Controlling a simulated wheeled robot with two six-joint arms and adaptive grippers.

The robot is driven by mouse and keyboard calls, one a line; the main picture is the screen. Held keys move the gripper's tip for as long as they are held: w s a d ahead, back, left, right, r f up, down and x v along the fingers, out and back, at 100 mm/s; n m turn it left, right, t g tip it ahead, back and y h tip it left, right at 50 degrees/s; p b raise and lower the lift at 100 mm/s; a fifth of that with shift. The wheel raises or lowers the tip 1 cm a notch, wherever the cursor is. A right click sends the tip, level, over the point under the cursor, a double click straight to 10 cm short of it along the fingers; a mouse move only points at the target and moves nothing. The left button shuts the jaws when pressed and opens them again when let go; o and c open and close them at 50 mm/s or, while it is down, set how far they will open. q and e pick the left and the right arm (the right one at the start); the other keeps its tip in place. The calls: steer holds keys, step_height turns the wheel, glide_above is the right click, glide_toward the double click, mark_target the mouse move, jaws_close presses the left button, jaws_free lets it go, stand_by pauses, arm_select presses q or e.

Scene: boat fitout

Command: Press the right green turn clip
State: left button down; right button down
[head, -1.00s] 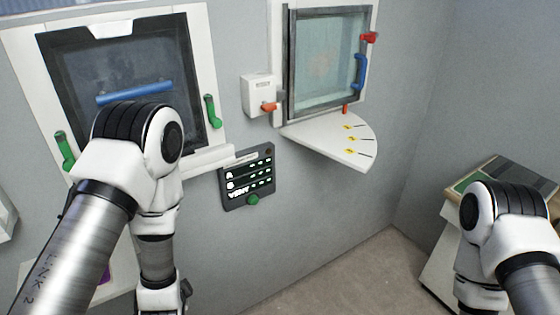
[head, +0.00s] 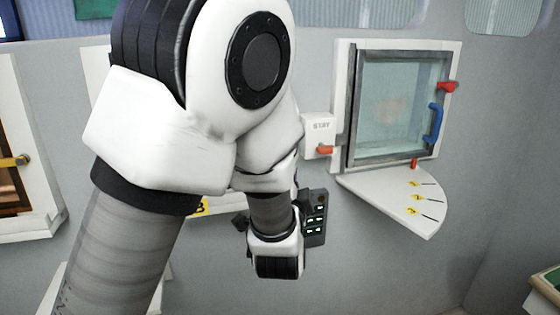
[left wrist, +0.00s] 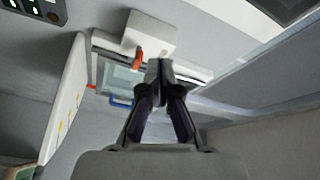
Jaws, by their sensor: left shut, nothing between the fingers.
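The right green turn clip is not visible now; my left arm covers most of the dark hatch area in the head view. My left gripper (left wrist: 158,68) shows in the left wrist view with its dark fingers together and nothing between them. Its fingertips point toward a white box (left wrist: 150,32) with an orange-red lever (left wrist: 138,58); I cannot tell the gap. In the head view my left forearm and wrist hang in front of the wall, and the fingers are not clearly seen. My right gripper is in neither current view.
Right of my arm are a white box (head: 318,128), a glazed hatch (head: 401,108) with a blue handle (head: 436,122) and red clips, and a quarter-round shelf (head: 395,200) jutting from the wall. A dark panel with green lights (head: 316,222) is partly hidden behind my wrist.

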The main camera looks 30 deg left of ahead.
arm_select(q)
steer(key=p+x, duration=0.2)
steer(key=x, duration=0.8)
steer(key=s+a, duration=0.1)
steer(key=s+a+f, duration=0.1)
steer(key=s+a, duration=0.1)
steer(key=shift+s+f+p, duration=0.1)
steer(key=shift+f+p, duration=0.2)
steer(key=shift+p, duration=0.1)
steer(key=shift+d, duration=0.1)
